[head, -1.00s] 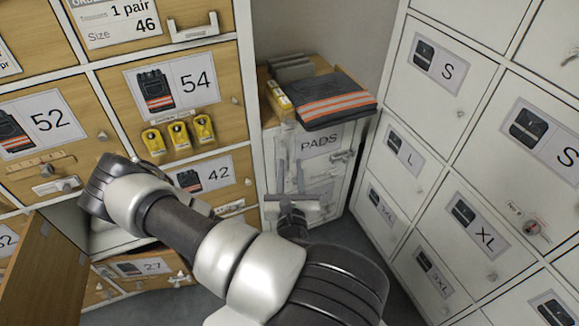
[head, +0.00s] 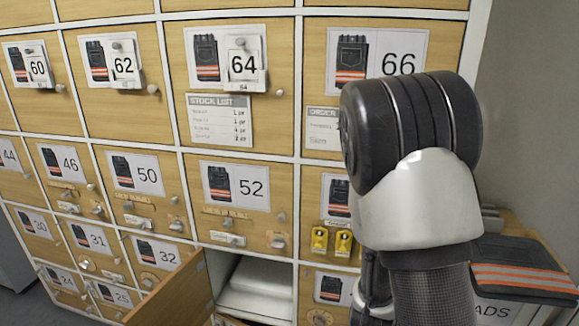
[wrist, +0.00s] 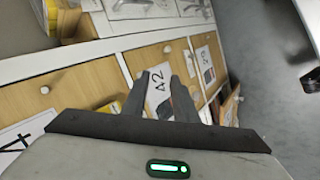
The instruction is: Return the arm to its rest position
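My arm (head: 420,200) is folded up in front of the lockers, right of centre in the head view. It covers part of the 66 and 54 column. My gripper (wrist: 160,77) shows in the wrist view with its two dark fingers apart and nothing between them. Beyond the fingers is the wooden door with the 42 label (wrist: 158,92). The gripper's fingers cannot be made out in the head view.
An open compartment (head: 228,265) holds pale folded items (head: 255,290), with its wooden door (head: 175,292) swung out to the left. Yellow padlocks (head: 320,240) hang beside my arm. Folded dark trousers (head: 520,268) with orange stripes lie on the PADS cabinet at right.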

